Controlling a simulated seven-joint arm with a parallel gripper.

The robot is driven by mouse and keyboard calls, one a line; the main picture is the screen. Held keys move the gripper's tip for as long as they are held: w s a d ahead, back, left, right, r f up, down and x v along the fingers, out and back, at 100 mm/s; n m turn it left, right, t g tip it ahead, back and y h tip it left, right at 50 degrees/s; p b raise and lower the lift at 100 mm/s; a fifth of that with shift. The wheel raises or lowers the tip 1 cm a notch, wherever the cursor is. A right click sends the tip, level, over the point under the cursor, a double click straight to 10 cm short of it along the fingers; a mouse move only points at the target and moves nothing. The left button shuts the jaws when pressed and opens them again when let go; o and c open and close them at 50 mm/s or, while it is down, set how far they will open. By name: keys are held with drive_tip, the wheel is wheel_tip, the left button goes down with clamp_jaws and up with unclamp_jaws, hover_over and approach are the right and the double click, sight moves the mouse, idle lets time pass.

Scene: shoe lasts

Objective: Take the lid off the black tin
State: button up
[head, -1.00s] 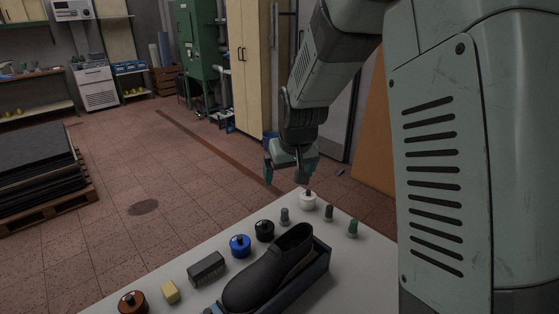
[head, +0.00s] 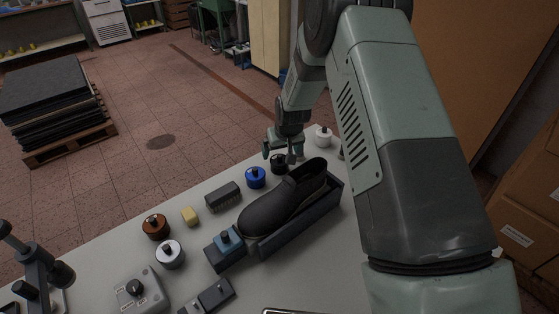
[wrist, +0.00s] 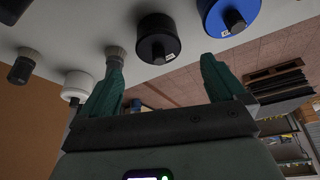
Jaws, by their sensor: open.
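The black tin (head: 278,165) stands on the pale table, behind the toe-to-heel line of a dark shoe, with a small knob on its lid. In the wrist view the black tin (wrist: 157,38) shows large, ahead of and roughly between my fingers, with its lid on. My gripper (head: 279,153) is above and close to the tin in the head view, partly overlapping it. In the wrist view my gripper (wrist: 162,62) has its green fingers spread wide with nothing between them. I see no contact with the tin.
A blue tin (head: 256,177) stands close left of the black tin; a white tin (head: 323,137) is further right. The dark shoe (head: 283,203) lies in a tray in front. A grey brush (head: 222,197), brown tin (head: 156,226) and silver tin (head: 170,253) stand leftward.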

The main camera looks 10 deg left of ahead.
sight(280, 156)
drive_tip(key=x, duration=0.4)
drive_tip(key=shift+w+f, duration=0.15)
drive_tip(key=shift+c, duration=0.5)
drive_tip(key=c, duration=1)
